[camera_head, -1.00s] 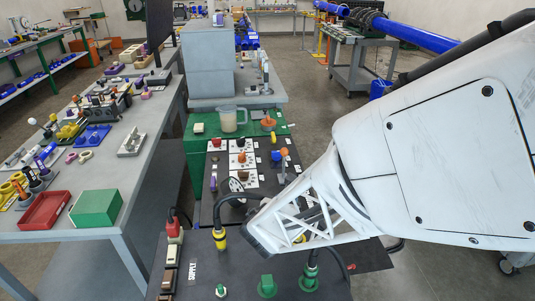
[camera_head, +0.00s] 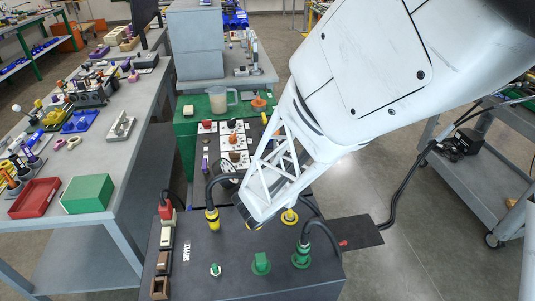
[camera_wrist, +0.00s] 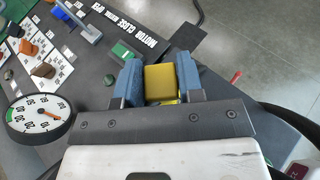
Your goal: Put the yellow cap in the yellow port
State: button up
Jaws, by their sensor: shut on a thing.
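The yellow cap (camera_wrist: 160,80) is a block-like yellow piece between the two blue finger pads of my gripper (camera_wrist: 158,88) in the wrist view. My gripper is shut on it. A yellow edge shows just below the cap; I cannot tell what it belongs to. A round yellow fitting (camera_head: 289,216), which looks like the yellow port, sits on the dark panel (camera_head: 225,250) just right of my wrist. I cannot tell how far the cap is from it.
A yellow plug with a black cable (camera_head: 212,220) stands left of my wrist. A green plug with a cable (camera_head: 301,256) and a green fitting (camera_head: 261,263) stand in front. A round gauge (camera_wrist: 40,118) is at the wrist view's left. Floor lies beyond the panel's right edge.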

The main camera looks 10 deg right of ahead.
jog(key=shift+f, duration=3.1)
jog(key=shift+f, duration=0.1)
jog(key=shift+f, duration=1.8)
jog(key=shift+f, duration=0.1)
jog(key=o, duration=0.9)
jog(key=shift+v, duration=6)
